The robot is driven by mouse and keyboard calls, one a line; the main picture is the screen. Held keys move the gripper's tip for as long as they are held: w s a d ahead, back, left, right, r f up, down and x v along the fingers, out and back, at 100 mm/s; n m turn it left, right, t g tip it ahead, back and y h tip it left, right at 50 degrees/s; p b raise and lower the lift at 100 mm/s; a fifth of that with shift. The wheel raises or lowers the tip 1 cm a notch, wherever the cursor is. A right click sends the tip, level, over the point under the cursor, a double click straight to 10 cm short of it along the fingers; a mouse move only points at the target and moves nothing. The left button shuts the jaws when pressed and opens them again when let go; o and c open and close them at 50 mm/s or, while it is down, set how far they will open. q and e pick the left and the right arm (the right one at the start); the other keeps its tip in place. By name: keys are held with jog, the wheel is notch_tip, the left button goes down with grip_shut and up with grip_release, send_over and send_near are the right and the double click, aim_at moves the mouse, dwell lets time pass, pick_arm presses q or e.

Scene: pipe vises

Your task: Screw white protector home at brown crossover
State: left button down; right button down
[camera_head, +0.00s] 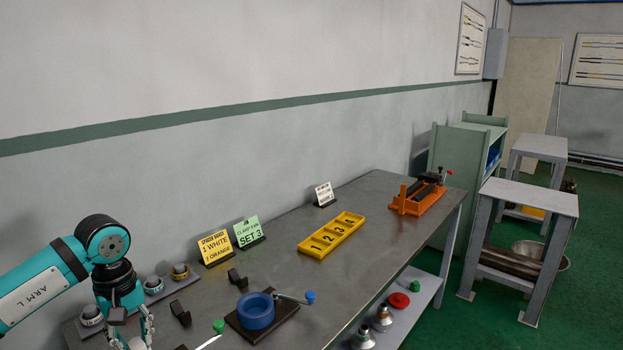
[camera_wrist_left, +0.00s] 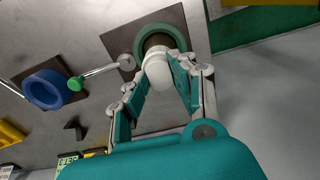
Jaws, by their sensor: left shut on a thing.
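My left gripper (camera_wrist_left: 162,84) is shut on the white protector (camera_wrist_left: 157,66), a smooth white cylinder. In the left wrist view the protector is at the mouth of a teal ring vise (camera_wrist_left: 178,32) on a dark plate. A brownish rim (camera_wrist_left: 154,41), probably the brown crossover, shows inside the ring, partly hidden by the protector. I cannot tell whether the two touch or are threaded together. In the head view my left gripper (camera_head: 133,328) is at the bottom left, and its fingertips are cut off by the frame's edge. My right gripper is in neither view.
A blue ring vise (camera_head: 257,311) with a blue-knobbed handle stands nearby. The teal vise's green-knobbed handle (camera_wrist_left: 76,83) sticks out toward it. Small dark blocks (camera_head: 237,278), signs (camera_head: 215,247), a yellow numbered tray (camera_head: 318,244) and an orange vise (camera_head: 408,205) are on the bench.

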pick_arm(q)
jog(key=c, duration=1.2)
grip_release()
jog(key=shift+o, duration=0.2)
jog(key=shift+r+p, duration=0.8)
jog(key=shift+r, duration=0.35)
jog(key=shift+f, duration=0.1)
